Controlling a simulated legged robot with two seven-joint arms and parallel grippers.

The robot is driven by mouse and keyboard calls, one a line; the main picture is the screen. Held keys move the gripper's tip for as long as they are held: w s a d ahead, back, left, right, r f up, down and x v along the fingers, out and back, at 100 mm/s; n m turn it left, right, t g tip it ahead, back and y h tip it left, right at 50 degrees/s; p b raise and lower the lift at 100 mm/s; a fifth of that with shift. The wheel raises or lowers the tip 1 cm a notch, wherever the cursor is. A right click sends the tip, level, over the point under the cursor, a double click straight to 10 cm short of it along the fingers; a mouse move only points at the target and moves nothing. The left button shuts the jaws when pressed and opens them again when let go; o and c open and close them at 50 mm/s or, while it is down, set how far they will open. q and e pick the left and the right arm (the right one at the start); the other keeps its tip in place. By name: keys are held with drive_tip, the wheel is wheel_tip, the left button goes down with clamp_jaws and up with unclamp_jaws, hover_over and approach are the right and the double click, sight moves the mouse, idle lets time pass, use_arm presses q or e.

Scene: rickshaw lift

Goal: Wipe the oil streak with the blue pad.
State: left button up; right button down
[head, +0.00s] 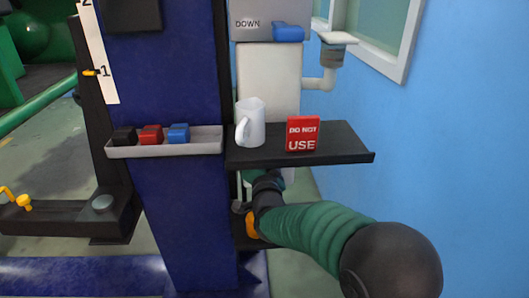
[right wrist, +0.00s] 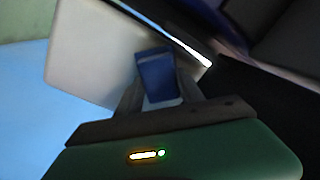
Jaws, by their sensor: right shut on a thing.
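My right arm reaches in under the dark shelf, and my right gripper (right wrist: 157,88) is shut on a blue pad (right wrist: 155,74) with a pale lower edge. In the head view the shelf hides most of that gripper and the pad. A pale flat panel (right wrist: 92,55) stands beyond the pad in the right wrist view; I cannot tell whether the pad touches it. I cannot make out the oil streak in either view. My left gripper is out of view.
The dark shelf (head: 345,151) holds a white mug (head: 252,124) and a red DO NOT USE sign (head: 303,134). A grey tray (head: 165,148) with black, red and blue blocks is fixed to the blue column (head: 195,215). A blue wall (head: 450,130) stands right.

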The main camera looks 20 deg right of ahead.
drive_tip(key=shift+a, duration=0.15)
drive_tip(key=shift+b+v, duration=0.3)
drive_tip(key=shift+v, duration=2.55)
drive_tip(key=v, duration=0.3)
drive_tip(key=shift+a+r, duration=0.1)
